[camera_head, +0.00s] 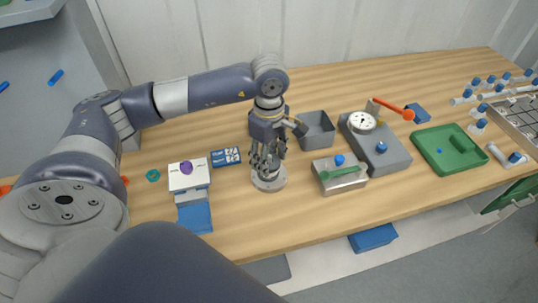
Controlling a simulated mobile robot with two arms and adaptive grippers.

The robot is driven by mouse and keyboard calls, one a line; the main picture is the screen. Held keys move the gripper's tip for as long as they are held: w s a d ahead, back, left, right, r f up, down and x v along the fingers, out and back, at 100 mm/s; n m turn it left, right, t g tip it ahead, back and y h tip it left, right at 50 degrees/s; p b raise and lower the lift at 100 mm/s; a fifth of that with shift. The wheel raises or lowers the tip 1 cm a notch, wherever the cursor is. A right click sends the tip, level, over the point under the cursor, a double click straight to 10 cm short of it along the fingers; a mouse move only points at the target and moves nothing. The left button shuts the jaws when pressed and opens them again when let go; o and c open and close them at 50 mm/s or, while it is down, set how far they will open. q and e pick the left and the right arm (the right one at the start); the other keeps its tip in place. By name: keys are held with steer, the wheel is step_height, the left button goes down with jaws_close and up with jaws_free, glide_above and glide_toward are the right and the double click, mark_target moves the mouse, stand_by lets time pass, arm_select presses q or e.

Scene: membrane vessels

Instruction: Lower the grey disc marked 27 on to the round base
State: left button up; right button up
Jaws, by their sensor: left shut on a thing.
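The round base (269,183) is a light grey, low disc-shaped stand on the wooden table, near the middle of the camera_head view. My left gripper (266,164) points straight down just above it and is shut on the grey disc. The fingers hide most of the disc, and its mark 27 cannot be read. Whether the disc touches the base cannot be told from here. My right gripper is not in view.
A white box with a purple knob (187,168) stands left of the base. A grey open bin (318,129), a metal box with a green tool (340,184) and a grey block with a gauge (393,157) stand to the right. A green tray (428,141) lies farther right.

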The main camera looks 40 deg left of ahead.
arm_select(q)
steer(key=o, duration=1)
steer(key=shift+o, duration=0.6)
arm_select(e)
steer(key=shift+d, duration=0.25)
arm_select(q)
step_height(320, 180, up, 12)
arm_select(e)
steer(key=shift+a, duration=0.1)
